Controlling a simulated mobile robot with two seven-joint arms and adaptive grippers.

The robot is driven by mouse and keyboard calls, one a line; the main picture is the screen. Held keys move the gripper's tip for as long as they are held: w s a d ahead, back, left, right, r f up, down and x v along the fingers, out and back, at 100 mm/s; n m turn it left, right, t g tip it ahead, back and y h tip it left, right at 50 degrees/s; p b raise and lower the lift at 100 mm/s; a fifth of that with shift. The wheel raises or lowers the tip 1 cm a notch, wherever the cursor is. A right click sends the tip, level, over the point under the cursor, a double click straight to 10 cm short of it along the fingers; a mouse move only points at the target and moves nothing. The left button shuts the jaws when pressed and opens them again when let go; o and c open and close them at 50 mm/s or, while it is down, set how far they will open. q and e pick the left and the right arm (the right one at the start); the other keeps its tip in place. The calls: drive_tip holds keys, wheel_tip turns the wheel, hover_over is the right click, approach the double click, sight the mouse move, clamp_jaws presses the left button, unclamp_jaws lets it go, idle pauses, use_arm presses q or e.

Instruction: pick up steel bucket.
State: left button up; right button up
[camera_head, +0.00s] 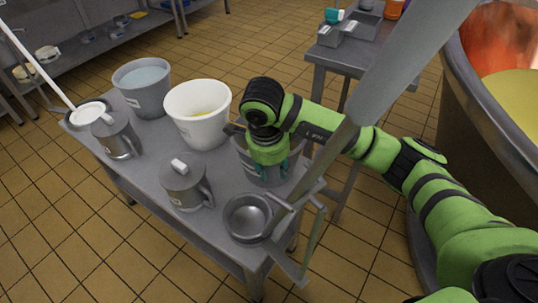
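A grey steel bucket (262,178) stands on the metal table, at its right side. My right arm comes in from the right, and my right gripper (268,165) points down over this bucket. Its teal fingers are at the bucket's upper part, and the gripper body hides much of the rim. I cannot tell whether the fingers are closed on the bucket or just beside its wall. Another grey bucket (145,102) with pale bluish contents stands at the far left of the table. My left gripper is not in view.
The metal table (150,170) also holds a white bucket (203,128) with something yellow inside, steel jugs (183,187) (119,141) and a steel pot (246,220). A grey beam slants across the view in front of the arm. A large vat (470,110) stands at right.

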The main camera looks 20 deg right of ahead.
drive_tip(key=shift+f, duration=0.6)
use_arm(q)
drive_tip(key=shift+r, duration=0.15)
use_arm(e)
clamp_jaws()
drive_tip(key=shift+w+r, duration=0.2)
drive_tip(key=shift+r, duration=0.1)
wheel_tip(320, 180, up, 8)
drive_tip(key=shift+p, duration=0.85)
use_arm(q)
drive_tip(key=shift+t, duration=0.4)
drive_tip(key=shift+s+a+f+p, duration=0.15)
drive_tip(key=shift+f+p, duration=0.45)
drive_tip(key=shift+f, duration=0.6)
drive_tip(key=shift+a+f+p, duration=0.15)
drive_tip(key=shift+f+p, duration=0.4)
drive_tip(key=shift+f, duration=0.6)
use_arm(e)
drive_tip(key=shift+r, duration=2.3)
